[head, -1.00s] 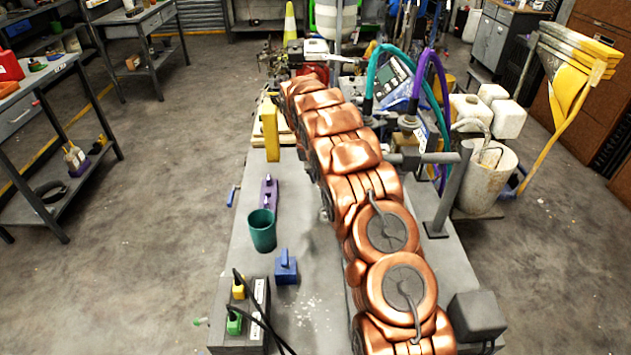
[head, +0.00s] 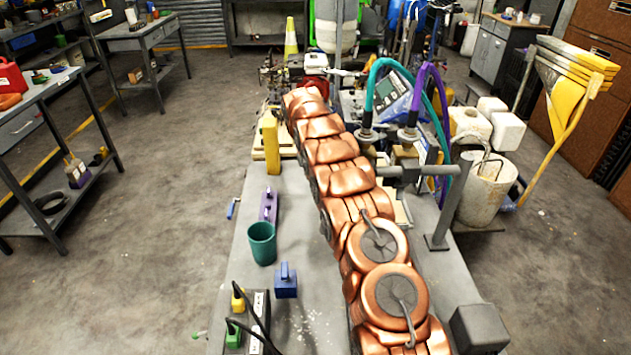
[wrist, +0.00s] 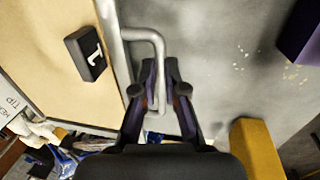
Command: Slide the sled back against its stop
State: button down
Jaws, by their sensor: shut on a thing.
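In the wrist view the sled appears to be the tan board (wrist: 60,50) with a grey metal edge at the left. A grey bent-bar handle (wrist: 150,36) stands out from that edge. My gripper (wrist: 160,95) is shut on this handle, with a finger on each side of the bar. A black block (wrist: 85,53) with a white mark sits on the tan board. In the head view my copper arm hides the gripper and most of the board; a pale strip (head: 286,150) shows left of the arm. I cannot tell which part is the stop.
A yellow post (head: 270,143) stands left of my arm; a yellow block (wrist: 255,150) shows in the wrist view. A purple piece (head: 268,206), green cup (head: 262,244) and blue block (head: 286,281) stand on the grey bench. A grey post with a crossbar (head: 437,205) is close on the right.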

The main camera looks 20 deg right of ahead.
jog(key=shift+w, duration=0.15)
jog(key=c, duration=1.5)
grip_release()
jog(key=shift+w+d+f, duration=0.1)
jog(key=shift+d+f, duration=0.05)
jog(key=shift+f, duration=0.05)
jog(key=o, duration=0.3)
jog(key=shift+r, duration=0.1)
jog(key=shift+r, duration=0.15)
notch_tip(320, 180, up, 7)
jog(key=a, duration=0.1)
jog(key=shift+w+a, duration=0.2)
jog(key=shift+a, duration=0.05)
